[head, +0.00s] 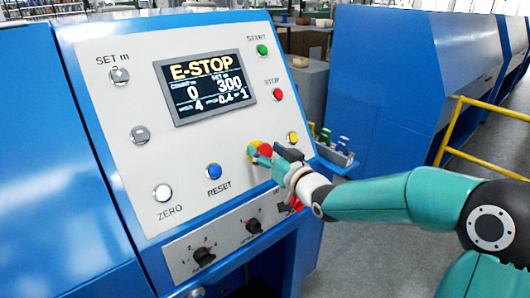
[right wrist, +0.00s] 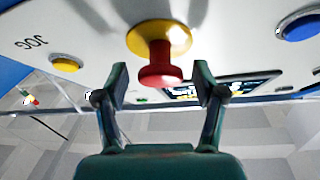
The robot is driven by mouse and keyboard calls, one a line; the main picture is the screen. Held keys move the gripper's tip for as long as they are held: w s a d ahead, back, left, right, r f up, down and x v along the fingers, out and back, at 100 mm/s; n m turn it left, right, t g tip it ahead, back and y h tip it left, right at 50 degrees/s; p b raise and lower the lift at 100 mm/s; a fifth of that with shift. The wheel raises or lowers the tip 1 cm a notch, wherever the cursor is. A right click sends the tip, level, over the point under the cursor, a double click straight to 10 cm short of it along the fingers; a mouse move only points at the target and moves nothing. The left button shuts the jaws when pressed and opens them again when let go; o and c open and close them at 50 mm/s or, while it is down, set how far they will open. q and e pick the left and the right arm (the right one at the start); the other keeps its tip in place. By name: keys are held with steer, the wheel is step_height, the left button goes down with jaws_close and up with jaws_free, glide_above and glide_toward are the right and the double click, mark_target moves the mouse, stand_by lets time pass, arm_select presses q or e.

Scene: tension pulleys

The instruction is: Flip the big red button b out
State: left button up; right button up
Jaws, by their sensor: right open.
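The big red button (head: 265,149) sits on a round yellow base on the white control panel (head: 120,75). In the right wrist view the red button (right wrist: 160,76) sticks out from its yellow base (right wrist: 158,38). My right gripper (head: 275,158) is at the button in the head view and partly hides it. In the right wrist view its two fingers (right wrist: 160,82) are open, one on each side of the red head, with gaps visible. My left gripper is not in view.
The screen (head: 205,83) reads "E-STOP". Near the button are a yellow button (head: 293,138), a red STOP button (head: 278,94) and the blue RESET button (head: 213,171). Knobs (head: 204,256) sit on a lower panel. A yellow railing (head: 480,145) stands at right.

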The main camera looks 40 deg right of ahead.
steer(key=s, duration=1.2)
steer(key=shift+a, duration=0.25)
steer(key=shift+f, duration=0.1)
